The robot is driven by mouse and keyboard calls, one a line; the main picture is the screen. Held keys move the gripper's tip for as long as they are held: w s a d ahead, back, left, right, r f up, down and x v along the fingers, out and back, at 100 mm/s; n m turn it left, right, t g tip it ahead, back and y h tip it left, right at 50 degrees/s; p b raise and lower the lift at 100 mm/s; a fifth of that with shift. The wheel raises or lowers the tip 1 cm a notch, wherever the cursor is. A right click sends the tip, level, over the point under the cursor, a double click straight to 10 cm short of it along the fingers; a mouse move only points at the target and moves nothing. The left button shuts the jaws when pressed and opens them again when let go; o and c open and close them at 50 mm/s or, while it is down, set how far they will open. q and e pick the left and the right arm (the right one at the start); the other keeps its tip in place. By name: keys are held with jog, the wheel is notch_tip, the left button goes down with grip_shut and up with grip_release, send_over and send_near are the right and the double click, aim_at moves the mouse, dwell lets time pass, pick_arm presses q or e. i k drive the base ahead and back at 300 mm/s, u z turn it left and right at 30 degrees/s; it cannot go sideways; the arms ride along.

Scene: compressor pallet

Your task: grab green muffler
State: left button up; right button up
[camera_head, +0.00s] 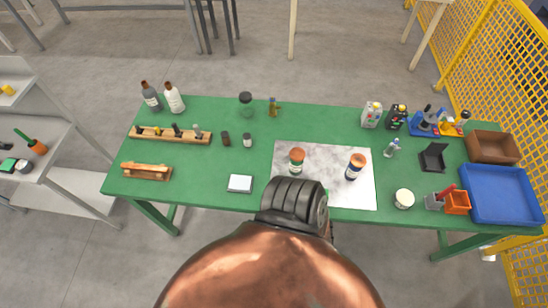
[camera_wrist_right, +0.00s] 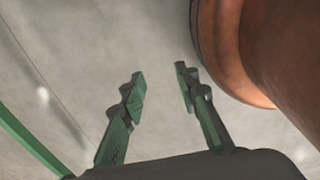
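I cannot single out a green muffler for certain. A small can with an orange-red top and a greenish band (camera_head: 296,161) stands upright on the white marbled sheet on the table in the head view. My right gripper (camera_wrist_right: 160,77) shows only in its wrist view. Its two green-tinted fingers are apart, with nothing between them but grey floor behind. My left gripper is not in view, and no gripper shows at the table in the head view.
A green table (camera_head: 215,180) spans the head view. It holds bottles (camera_head: 174,98), a wooden rack (camera_head: 170,136), an orange-topped can (camera_head: 355,167), a blue tray (camera_head: 500,222) and a brown tray (camera_head: 520,147). A yellow fence (camera_head: 490,60) stands at right, a grey cart (camera_head: 60,160) at left.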

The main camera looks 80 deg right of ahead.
aim_at(297, 155)
jog(key=i, duration=1)
jog(key=z, duration=2.05)
